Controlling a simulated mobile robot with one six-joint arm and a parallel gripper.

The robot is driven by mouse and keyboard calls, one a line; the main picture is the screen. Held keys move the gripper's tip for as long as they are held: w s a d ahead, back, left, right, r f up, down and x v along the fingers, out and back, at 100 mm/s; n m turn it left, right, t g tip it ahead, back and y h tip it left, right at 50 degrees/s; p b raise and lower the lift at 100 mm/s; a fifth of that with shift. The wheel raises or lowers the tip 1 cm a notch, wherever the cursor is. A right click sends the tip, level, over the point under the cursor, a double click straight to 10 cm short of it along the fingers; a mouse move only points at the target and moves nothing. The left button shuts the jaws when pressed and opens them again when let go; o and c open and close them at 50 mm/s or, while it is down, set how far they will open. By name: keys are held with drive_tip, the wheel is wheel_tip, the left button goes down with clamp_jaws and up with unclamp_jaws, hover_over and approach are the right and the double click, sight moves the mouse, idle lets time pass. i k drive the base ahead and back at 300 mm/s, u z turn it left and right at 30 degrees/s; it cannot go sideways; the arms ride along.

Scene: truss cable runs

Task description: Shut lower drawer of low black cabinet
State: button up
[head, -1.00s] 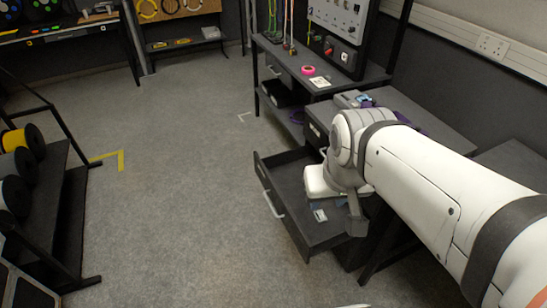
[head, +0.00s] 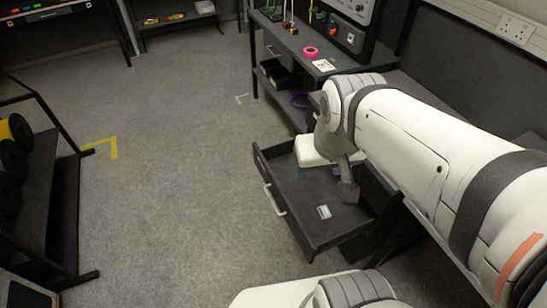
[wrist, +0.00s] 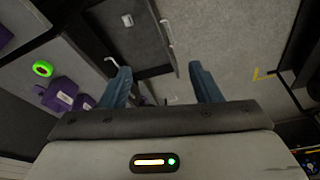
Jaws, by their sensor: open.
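The lower drawer (head: 312,215) of the low black cabinet is pulled out, open at the top, with a pale bar handle (head: 274,200) on its front. A small light item (head: 324,212) lies on the drawer floor. In the wrist view the drawer's inside (wrist: 135,45) shows beyond my fingers, its handle (wrist: 166,32) near the top. My gripper (wrist: 162,82) is open, with nothing seen between its two blue-grey fingers. In the head view my wrist is over the drawer's far part, and my arm hides much of the cabinet; contact cannot be told.
A black workbench (head: 290,45) with a pink tape roll (head: 310,52) stands behind the drawer. Purple items (wrist: 60,95) and a green ring (wrist: 42,68) show at the wrist view's left. A spool rack (head: 50,205) stands at the left. The floor (head: 180,180) between is clear.

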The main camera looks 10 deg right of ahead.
sight(297, 201)
drive_tip(key=k, duration=1.3)
drive_tip(key=z, duration=0.35)
drive_tip(key=i, duration=1.9)
drive_tip(key=u, duration=0.5)
